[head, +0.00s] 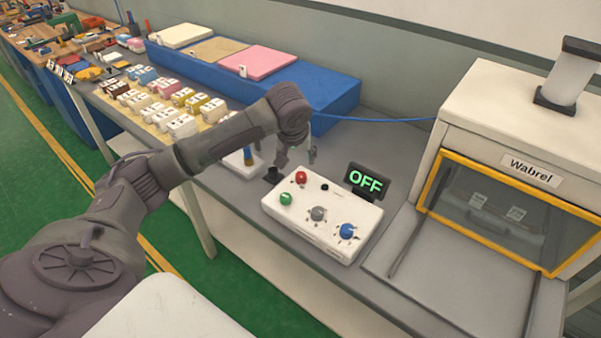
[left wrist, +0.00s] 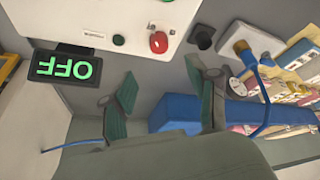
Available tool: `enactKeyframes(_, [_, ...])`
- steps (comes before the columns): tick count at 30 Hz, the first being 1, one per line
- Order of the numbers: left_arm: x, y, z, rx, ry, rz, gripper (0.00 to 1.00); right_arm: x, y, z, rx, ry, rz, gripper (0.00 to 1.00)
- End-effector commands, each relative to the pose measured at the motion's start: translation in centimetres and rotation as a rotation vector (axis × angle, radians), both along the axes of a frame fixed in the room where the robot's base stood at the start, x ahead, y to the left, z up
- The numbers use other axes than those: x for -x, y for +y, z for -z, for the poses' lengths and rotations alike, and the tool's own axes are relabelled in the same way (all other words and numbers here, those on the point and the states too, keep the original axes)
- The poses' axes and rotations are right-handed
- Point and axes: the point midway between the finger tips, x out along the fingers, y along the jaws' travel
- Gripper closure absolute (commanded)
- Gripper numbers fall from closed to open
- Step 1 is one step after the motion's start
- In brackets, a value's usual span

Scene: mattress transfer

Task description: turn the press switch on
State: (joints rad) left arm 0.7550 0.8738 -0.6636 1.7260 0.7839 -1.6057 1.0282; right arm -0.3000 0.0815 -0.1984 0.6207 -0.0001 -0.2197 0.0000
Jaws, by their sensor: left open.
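A white control box (head: 322,225) stands on the grey table. It carries a red knob (head: 301,177), a green button (head: 285,198), a small black button (head: 324,187), a grey knob (head: 318,213) and a blue knob (head: 347,231). A black display (head: 367,181) behind it reads OFF in green. My left gripper (head: 297,160) is open and empty, near the box's back left corner by the red knob. In the left wrist view its fingers are apart, with the red knob (left wrist: 158,42) above them. My right gripper is not in view.
The press (head: 530,130), with a yellow-framed clear door and a Wabrel label, stands at the right. A blue block (head: 330,98) with coloured pads lies behind. Small blocks (head: 165,100) lie left. A black socket (head: 272,175) and blue cable (head: 400,121) are near the gripper.

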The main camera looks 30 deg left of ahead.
Motion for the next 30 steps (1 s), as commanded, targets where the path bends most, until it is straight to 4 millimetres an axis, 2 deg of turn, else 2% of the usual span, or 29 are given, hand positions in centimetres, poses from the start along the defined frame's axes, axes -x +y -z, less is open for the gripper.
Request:
enactKeyframes(9, [-2.3,1.0,6.3,0.0,0.004,-0.001,0.41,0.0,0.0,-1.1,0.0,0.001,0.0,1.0])
enactKeyframes(15, [-3.4,1.4,9.0,0.0,0.002,0.002,0.41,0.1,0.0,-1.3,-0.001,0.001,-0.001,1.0])
enactKeyframes(21, [-3.8,1.6,10.0,-0.001,0.0,0.003,0.41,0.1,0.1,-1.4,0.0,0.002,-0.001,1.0])
enactKeyframes(28, [-3.8,1.6,10.1,0.0,0.0,0.003,0.41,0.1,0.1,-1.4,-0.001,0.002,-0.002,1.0])
enactKeyframes(29, [-3.8,1.6,10.1,0.0,0.0,0.003,0.43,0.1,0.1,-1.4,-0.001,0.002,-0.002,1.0])
enactKeyframes(30, [-3.8,1.6,10.1,0.0,0.0,0.003,0.49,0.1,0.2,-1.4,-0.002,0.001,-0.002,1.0])
